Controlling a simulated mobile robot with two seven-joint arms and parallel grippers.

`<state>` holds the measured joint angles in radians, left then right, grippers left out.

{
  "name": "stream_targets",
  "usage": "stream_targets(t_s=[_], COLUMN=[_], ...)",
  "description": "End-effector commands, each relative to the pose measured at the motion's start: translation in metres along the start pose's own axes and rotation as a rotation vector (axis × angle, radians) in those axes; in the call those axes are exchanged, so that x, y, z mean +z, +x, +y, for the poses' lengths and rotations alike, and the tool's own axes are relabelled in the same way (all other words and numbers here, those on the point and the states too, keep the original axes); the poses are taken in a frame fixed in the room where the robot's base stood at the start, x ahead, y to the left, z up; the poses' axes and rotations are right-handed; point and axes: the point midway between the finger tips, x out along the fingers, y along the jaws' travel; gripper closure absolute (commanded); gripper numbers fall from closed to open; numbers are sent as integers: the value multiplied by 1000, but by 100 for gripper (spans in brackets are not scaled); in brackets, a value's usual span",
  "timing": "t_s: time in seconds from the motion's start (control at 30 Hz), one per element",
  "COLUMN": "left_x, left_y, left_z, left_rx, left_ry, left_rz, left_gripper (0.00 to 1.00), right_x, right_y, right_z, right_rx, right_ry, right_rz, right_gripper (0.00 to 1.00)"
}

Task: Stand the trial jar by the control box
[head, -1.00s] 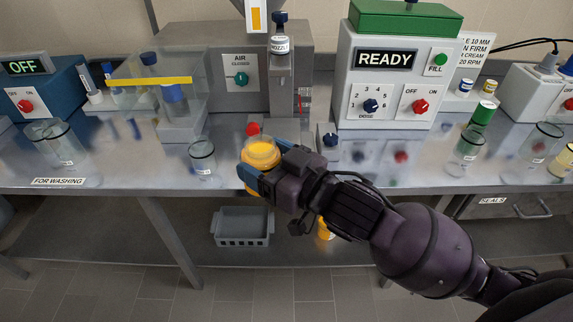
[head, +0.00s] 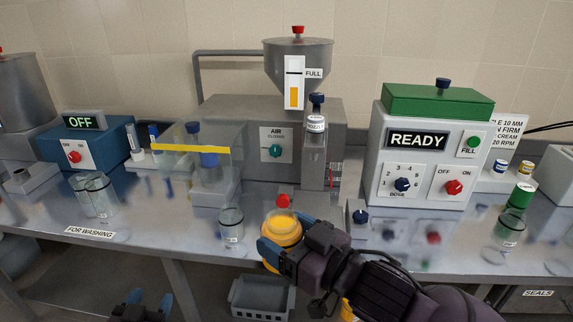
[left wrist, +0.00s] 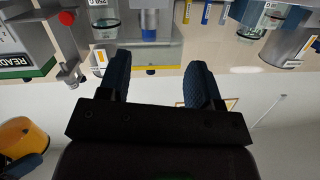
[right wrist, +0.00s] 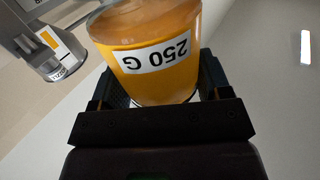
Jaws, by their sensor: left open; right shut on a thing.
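The jar with orange filling (head: 283,233), labelled 250 G in the right wrist view (right wrist: 155,55), is held by my right gripper (head: 273,252), shut around its side. It is near the front edge of the bench; I cannot tell its exact height. The control box (head: 421,150), white with a green top and a READY display, stands on the bench to the right of the jar, further back. My left gripper (head: 149,303) is open and empty, low in front of the bench; its spread fingers show in the left wrist view (left wrist: 158,82).
An empty glass jar (head: 231,228) stands left of the held jar. Glass jars (head: 95,198) stand by the FOR WASHING label, and another glass (head: 500,247) at right. A small blue-knobbed block (head: 357,222) sits before the control box. A grey basket (head: 262,298) is below.

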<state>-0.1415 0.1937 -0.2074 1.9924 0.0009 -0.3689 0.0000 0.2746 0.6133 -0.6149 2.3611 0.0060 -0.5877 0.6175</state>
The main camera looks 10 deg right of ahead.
Motion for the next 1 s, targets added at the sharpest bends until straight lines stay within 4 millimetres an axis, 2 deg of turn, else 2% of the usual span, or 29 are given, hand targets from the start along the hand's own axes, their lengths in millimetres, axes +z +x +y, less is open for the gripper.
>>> stream_targets(t_s=[0.03,0.2,0.5,0.73,1.0], left_x=[-22,-87,-200,-280,-363], left_y=[12,41,70,76,66], left_z=[4,20,59,94,140], left_rx=[16,75,196,304,449], left_ry=[13,43,93,122,147], left_rz=[42,165,349,455,532], left_gripper=[42,42,42,42,42], right_x=[0,0,0,0,0], right_y=[0,0,0,0,0], right_z=[0,0,0,0,0], right_rx=[0,0,0,0,0], right_ry=[0,0,0,0,0], right_rz=[1,1,1,1,1], right_gripper=[57,57,57,57,57])
